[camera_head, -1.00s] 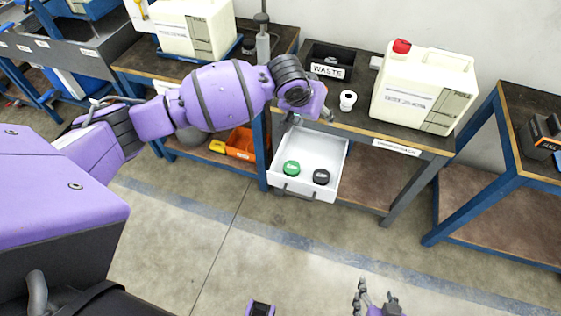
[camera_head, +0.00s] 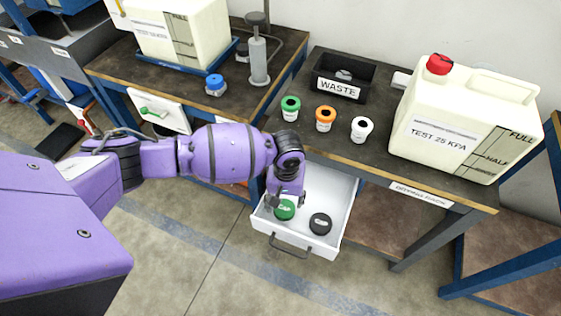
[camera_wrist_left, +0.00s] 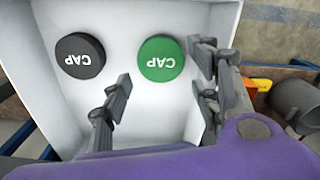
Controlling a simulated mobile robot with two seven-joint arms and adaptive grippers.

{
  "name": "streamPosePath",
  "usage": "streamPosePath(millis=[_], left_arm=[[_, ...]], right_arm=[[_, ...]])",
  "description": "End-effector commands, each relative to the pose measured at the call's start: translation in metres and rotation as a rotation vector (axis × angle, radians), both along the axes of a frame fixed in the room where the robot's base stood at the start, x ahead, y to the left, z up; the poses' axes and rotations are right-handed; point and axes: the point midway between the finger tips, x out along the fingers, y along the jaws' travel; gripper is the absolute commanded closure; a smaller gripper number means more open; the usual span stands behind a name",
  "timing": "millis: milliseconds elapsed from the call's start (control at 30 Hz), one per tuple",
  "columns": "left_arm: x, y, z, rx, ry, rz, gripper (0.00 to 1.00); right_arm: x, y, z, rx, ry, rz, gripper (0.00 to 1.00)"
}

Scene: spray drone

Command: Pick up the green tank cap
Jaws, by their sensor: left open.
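The green tank cap (camera_head: 285,209) lies in the open white drawer (camera_head: 337,215), beside a black cap (camera_head: 320,223). In the left wrist view the green cap (camera_wrist_left: 161,58) faces up with "CAP" on it, and the black cap (camera_wrist_left: 80,55) is to its left. My left gripper (camera_head: 287,197) is over the drawer, close to the green cap. In the wrist view its open fingers (camera_wrist_left: 160,66) stand either side of the green cap's near side, with nothing held. Whether they touch it I cannot tell. My right gripper is not in view.
On the bench above the drawer stand green-, orange- and white-topped pots (camera_head: 326,118), a black WASTE bin (camera_head: 342,78) and a large jug (camera_head: 460,125) with a red cap. The drawer's walls surround the caps. A pump-like stand (camera_head: 258,60) is on the left bench.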

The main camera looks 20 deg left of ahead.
Motion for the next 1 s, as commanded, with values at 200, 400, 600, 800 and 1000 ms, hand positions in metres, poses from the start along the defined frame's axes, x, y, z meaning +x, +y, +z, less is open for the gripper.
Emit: streamPosePath(millis=[200,400,600,800,1000], left_arm=[[-0.004,-0.002,-0.033,-0.001,-0.001,-0.001,0.44],[-0.004,-0.003,-0.045,-0.001,-0.003,-0.002,0.44],[-0.003,-0.002,-0.045,-0.001,-0.003,-0.001,0.46],[-0.004,-0.002,-0.045,-0.001,-0.003,-0.001,0.73],[-0.004,-0.002,-0.045,-0.001,-0.003,-0.001,0.75]], right_arm=[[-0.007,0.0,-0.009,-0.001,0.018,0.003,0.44],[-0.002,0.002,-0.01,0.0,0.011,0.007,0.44],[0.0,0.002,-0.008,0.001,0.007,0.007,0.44],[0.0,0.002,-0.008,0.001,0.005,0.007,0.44],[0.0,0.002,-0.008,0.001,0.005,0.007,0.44]])
